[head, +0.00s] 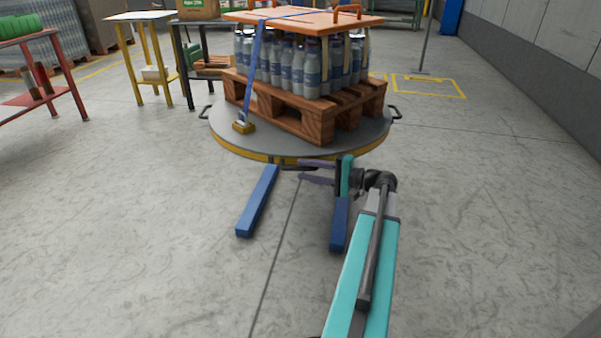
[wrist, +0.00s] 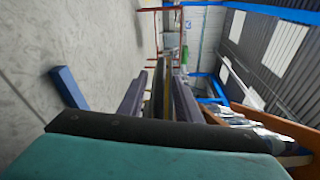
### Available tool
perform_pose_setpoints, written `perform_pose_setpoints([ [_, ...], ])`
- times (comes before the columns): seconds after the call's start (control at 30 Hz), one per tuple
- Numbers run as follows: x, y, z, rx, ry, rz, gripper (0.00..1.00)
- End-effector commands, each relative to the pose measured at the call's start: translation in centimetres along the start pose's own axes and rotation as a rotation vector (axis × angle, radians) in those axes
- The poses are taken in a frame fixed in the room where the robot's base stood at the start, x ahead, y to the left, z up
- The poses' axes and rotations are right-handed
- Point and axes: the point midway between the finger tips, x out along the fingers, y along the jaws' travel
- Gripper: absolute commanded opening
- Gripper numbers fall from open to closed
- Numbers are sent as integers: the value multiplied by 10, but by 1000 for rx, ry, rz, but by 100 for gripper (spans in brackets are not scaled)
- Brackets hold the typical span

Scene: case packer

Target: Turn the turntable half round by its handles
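The turntable (head: 190,120) is a round grey disc with a yellow rim, low on the floor. A dark bar handle (head: 204,112) sticks out at its left edge and another handle (head: 395,112) at its right edge. My gripper (head: 301,171) is at the front rim, its two purple fingers apart with a gap between them. In the wrist view the fingers (wrist: 160,76) also stand apart, with a strip of the yellow rim (wrist: 148,106) showing between them. I cannot tell whether a handle lies between the fingers or whether they touch the rim.
A wooden pallet (head: 318,122) of bottles (head: 310,75) under an orange board (head: 300,20) stands on the turntable. A blue strap (head: 253,75) runs down to a yellow block (head: 243,127). Tables (head: 140,17) stand at the left. Floor to the right is clear.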

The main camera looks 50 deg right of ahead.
Motion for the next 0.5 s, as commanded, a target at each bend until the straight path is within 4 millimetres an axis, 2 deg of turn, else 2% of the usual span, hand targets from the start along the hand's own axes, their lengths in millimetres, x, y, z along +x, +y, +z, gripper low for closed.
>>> perform_pose_setpoints([
  [0.2, 20, 1, 0, -1, -1, 0, 31],
  [0.5, 25, 0, 0, 0, 0, 0, 31],
])
